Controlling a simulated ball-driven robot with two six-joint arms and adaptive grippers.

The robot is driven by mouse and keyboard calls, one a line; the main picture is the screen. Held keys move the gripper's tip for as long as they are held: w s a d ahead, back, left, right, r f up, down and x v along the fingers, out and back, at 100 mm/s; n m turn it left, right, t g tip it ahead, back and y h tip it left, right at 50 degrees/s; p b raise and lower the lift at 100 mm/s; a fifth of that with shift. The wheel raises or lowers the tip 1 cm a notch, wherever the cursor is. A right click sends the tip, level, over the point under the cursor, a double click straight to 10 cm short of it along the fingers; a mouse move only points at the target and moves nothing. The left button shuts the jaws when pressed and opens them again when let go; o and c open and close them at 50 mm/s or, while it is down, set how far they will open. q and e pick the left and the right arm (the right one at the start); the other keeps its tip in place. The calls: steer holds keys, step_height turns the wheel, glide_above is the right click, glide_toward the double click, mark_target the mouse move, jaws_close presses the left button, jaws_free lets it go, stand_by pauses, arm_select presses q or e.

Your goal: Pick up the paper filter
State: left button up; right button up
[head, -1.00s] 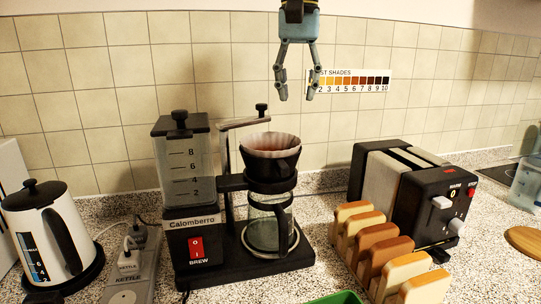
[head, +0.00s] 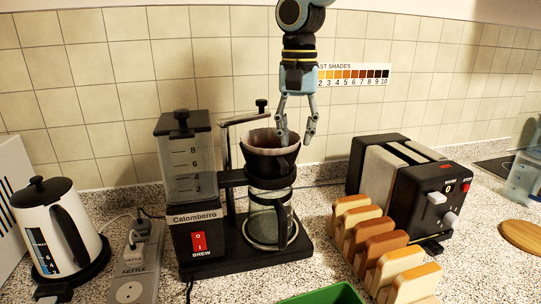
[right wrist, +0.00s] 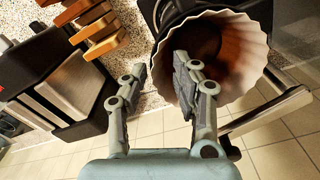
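The paper filter (head: 259,139) is a pale fluted cone with a brownish inside. It sits in the black filter holder (head: 268,163) of the coffee maker, above the glass carafe (head: 266,222). In the right wrist view the paper filter (right wrist: 245,45) opens toward the camera, brown at its bottom. My right gripper (head: 296,136) is open and points down at the filter's right rim. In the right wrist view my right gripper (right wrist: 160,70) has one finger over the filter's opening and the other outside it, with the near rim between them. Contact cannot be told. My left gripper is not in view.
The coffee maker's water tank (head: 185,165) stands left of the filter, with a metal arm (head: 243,118) behind it. A toaster (head: 400,185) and a rack of toast slices (head: 375,245) stand to the right. A kettle (head: 60,230) and power strip (head: 133,265) are at left.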

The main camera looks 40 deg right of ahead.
jaws_close()
